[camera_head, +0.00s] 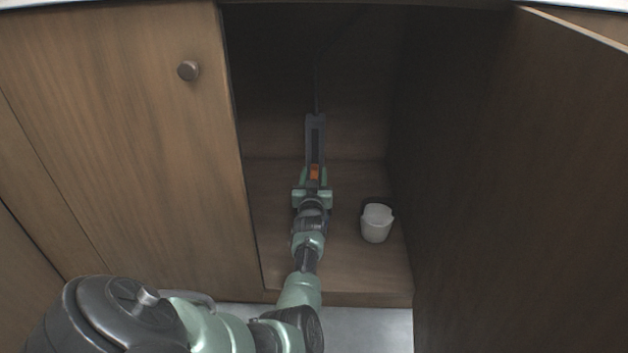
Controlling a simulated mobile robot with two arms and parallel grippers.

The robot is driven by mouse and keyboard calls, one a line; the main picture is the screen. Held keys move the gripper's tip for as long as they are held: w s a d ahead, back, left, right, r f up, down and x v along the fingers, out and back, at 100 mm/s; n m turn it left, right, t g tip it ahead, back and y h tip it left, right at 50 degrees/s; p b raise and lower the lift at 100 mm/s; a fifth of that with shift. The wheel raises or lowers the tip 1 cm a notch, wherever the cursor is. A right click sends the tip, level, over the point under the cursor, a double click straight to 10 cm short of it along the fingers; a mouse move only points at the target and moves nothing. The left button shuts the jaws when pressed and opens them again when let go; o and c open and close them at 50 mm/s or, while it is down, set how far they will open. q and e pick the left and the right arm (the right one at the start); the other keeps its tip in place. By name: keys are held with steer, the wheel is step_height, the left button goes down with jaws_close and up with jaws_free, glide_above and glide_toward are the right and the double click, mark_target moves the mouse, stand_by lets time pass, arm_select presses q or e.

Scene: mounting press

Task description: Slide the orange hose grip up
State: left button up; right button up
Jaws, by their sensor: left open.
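The orange hose grip (315,172) sits low on a dark upright press (316,131) inside the open cabinet. The press has a vertical slot above the grip. My left arm reaches into the cabinet from the lower left. My left gripper (313,188) is open, right at the grip's lower end. Its fingers seem to lie on either side of the grip, but I cannot tell whether they touch it. The gripper and wrist hide the foot of the press. My right gripper is not in view.
A white cup (376,223) stands on the cabinet floor (272,215) right of my wrist. A closed wooden door (130,130) with a round knob (188,70) bounds the left side. An open door (520,190) bounds the right. The cabinet's back is dark.

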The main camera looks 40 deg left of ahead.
arm_select(q)
steer(key=shift+w+a, duration=0.45)
steer(key=shift+w, duration=0.05)
jaws_close()
stand_by(1.2)
